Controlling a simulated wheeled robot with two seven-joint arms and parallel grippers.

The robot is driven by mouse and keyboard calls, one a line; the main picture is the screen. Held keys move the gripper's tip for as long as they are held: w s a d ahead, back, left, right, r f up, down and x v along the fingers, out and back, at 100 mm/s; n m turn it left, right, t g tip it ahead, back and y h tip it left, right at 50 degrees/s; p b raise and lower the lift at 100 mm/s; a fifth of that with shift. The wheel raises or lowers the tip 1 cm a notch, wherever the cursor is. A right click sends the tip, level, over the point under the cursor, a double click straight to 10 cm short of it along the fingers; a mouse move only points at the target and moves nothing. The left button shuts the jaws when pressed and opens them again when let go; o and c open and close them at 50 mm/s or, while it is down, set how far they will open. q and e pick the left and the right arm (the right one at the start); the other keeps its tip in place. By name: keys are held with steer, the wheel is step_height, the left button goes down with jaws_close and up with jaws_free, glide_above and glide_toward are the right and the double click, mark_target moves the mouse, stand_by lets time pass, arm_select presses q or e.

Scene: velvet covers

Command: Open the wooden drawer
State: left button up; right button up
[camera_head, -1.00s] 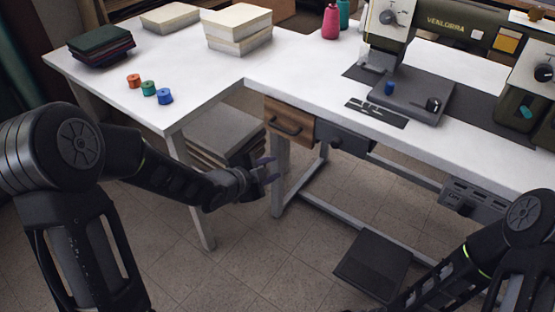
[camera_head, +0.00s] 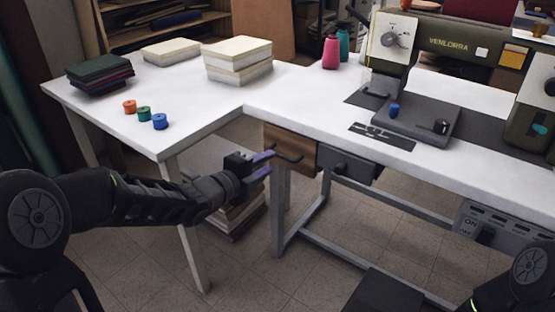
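The wooden drawer (camera_head: 289,152) is under the white table's front edge, with a dark bar handle (camera_head: 289,157) on its front. It looks shut. My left gripper (camera_head: 268,164) is just left of the drawer, its purple-tipped fingers pointing right towards the handle. The fingers are apart with nothing seen between them. I cannot tell whether a fingertip touches the drawer; a small gap to the handle seems to show. My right arm is at the lower right corner, and its gripper is out of the picture.
A grey drawer unit (camera_head: 347,165) with a knob sits right of the wooden drawer. The white table (camera_head: 215,115) carries thread spools, stacked cloths and a sewing machine (camera_head: 440,50). A table leg (camera_head: 280,210) stands below the drawer. A dark pedal (camera_head: 385,292) lies on the floor.

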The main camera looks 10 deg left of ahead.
mark_target(280, 157)
arm_select(q)
steer(key=x, duration=0.5)
steer(key=shift+w+d+b, duration=0.15)
steer(key=shift+w+b, duration=0.15)
steer(key=shift+b, duration=0.1)
steer(key=shift+c, duration=0.5)
jaws_close()
stand_by(0.5)
